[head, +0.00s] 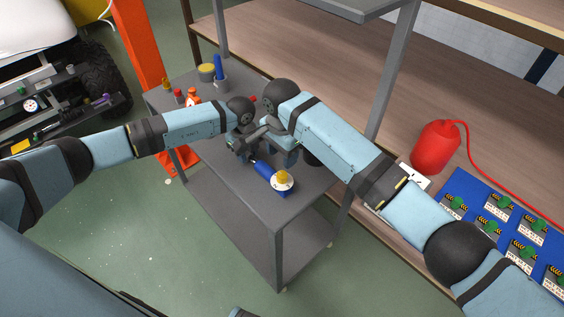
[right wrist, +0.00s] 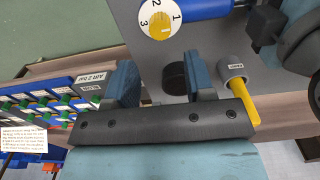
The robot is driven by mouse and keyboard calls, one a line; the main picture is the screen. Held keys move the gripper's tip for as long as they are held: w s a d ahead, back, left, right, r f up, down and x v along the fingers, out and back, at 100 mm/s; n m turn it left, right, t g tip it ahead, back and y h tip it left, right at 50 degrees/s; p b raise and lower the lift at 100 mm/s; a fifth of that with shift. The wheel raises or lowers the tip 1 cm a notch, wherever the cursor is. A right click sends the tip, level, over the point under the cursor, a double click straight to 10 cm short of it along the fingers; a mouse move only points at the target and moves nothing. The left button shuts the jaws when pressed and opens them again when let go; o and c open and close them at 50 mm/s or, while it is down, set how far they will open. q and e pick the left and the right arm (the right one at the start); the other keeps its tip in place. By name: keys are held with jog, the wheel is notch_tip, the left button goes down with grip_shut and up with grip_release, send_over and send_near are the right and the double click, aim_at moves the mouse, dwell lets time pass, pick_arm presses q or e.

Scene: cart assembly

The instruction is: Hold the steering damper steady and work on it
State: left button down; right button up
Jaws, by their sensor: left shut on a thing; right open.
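The steering damper is a blue cylinder (head: 263,168) with a white dial and yellow knob (head: 283,177) at its near end. It lies over the grey cart top. In the right wrist view the damper (right wrist: 205,9) crosses the top, its dial (right wrist: 160,22) marked 1, 2, 3. My left gripper (head: 247,150) is shut on the damper's far end. My right gripper (head: 288,158) is beside it, to the right; in the right wrist view its fingers (right wrist: 158,72) are apart, with nothing gripped. The damper's far end is partly hidden by my left gripper.
The grey cart (head: 276,214) holds a cup with a blue tool (head: 220,78) and small bottles (head: 192,96) at its far end. A black round thing (right wrist: 175,78) and a grey cylinder with a yellow lever (right wrist: 236,72) are near my right gripper. A red canister (head: 435,148) stands on the bench.

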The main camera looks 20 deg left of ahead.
aim_at(282, 174)
notch_tip(282, 174, down, 8)
jog(key=shift+r, duration=0.25)
jog(key=shift+f, duration=0.35)
jog(key=shift+c, duration=0.5)
jog(key=c, duration=0.4)
jog(key=n, duration=0.4)
jog(key=shift+n, duration=0.3)
jog(key=shift+c, duration=0.2)
jog(key=n, duration=1)
jog(key=shift+r, duration=0.1)
jog(key=n, duration=0.3)
jog(key=shift+n, duration=0.4)
jog(key=n, duration=0.8)
jog(key=shift+n, duration=0.4)
jog(key=n, duration=0.3)
jog(key=shift+n, duration=0.3)
jog(key=n, duration=0.5)
jog(key=o, duration=0.8)
jog(key=shift+c, duration=0.2)
